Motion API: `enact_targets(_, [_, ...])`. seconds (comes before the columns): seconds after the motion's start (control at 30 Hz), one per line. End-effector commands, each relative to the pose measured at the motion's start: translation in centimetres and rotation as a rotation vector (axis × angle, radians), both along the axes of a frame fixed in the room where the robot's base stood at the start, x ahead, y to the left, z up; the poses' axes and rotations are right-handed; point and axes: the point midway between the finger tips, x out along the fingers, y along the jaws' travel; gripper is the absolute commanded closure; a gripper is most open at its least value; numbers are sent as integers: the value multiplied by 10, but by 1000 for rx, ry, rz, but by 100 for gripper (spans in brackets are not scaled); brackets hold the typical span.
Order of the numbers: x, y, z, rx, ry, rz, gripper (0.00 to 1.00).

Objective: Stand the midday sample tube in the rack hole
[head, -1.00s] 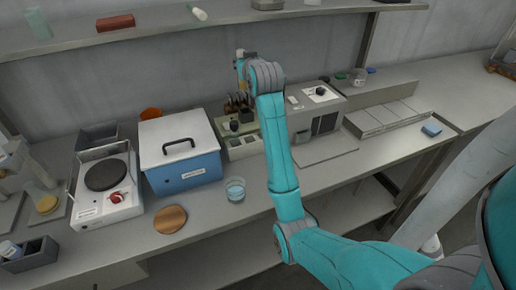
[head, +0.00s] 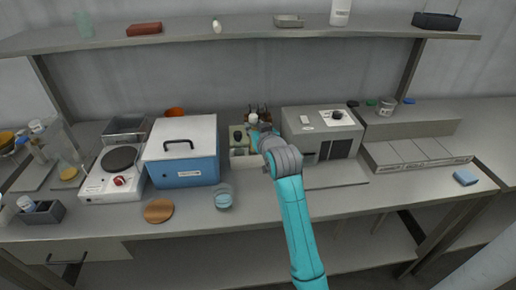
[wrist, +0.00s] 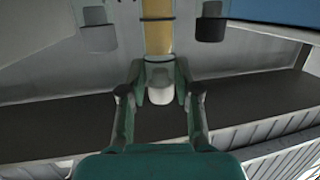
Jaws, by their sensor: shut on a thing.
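In the wrist view, my gripper (wrist: 160,92) is shut on a tube (wrist: 158,35) with an amber-yellow body and a pale cap between the fingers. I take it for the midday sample tube; no label is readable. In the head view, my gripper (head: 258,127) is over the small cream-and-green unit (head: 238,140) at the back of the bench, and my arm hides part of that unit. A small white shape (head: 253,118) shows at the gripper. I cannot make out the rack hole in either view, nor whether the tube touches anything below.
A blue box with a white lid (head: 187,172) stands left of the unit, and a grey instrument (head: 312,124) stands close on its right. A shelf (head: 180,36) runs above.

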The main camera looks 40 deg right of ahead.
Motion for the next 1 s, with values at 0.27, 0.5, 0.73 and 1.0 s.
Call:
enact_targets(0.27, [0,0,-25,-1,-1,-1,100])
enact_targets(0.5, [0,0,-54,0,1,-1,100])
enact_targets(0.73, [0,0,-60,-1,-1,-1,100])
enact_targets(1.0, [0,-1,-63,-1,-1,-1,58])
